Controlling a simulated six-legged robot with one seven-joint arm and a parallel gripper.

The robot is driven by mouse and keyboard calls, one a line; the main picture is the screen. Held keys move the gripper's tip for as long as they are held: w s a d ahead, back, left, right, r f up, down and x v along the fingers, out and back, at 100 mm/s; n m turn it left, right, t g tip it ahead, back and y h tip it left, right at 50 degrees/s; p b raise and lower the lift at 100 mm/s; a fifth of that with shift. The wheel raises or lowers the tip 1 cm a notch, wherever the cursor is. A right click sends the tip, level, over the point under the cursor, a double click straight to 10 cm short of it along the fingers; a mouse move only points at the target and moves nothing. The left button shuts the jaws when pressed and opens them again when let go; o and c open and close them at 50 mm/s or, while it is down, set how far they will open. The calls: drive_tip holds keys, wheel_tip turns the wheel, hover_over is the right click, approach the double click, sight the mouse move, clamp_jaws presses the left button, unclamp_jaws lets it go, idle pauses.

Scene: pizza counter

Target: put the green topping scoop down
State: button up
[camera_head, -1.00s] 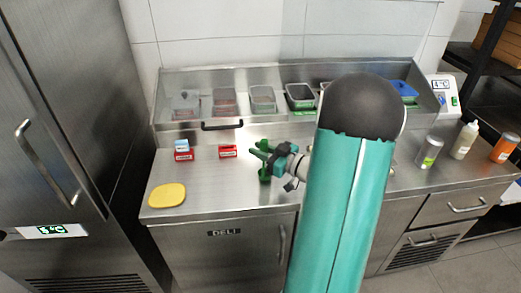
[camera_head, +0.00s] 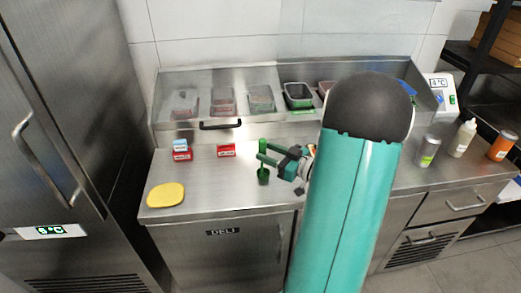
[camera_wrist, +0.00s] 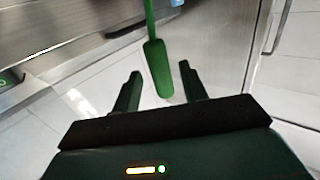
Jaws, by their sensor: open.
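The green topping scoop (camera_head: 263,175) is upright over the steel counter in the head view, with its bowl low and its handle up. I cannot tell for certain whether its bowl rests on the counter. My gripper (camera_head: 263,151) is beside the scoop's handle, reaching in from the right, with its jaws open. In the wrist view the scoop's green handle (camera_wrist: 158,68) shows between the two spread fingers of my gripper (camera_wrist: 160,72), with visible gaps on both sides. The bowl is out of clear sight there.
The steel counter (camera_head: 225,185) is bare around the scoop. A yellow sponge-like pad (camera_head: 166,195) lies front left. Topping tubs (camera_head: 298,95) line the back. A shaker (camera_head: 427,151) and bottles (camera_head: 464,138) stand at right.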

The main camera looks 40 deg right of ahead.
drive_tip(key=v, duration=0.8)
drive_tip(key=shift+w, duration=0.1)
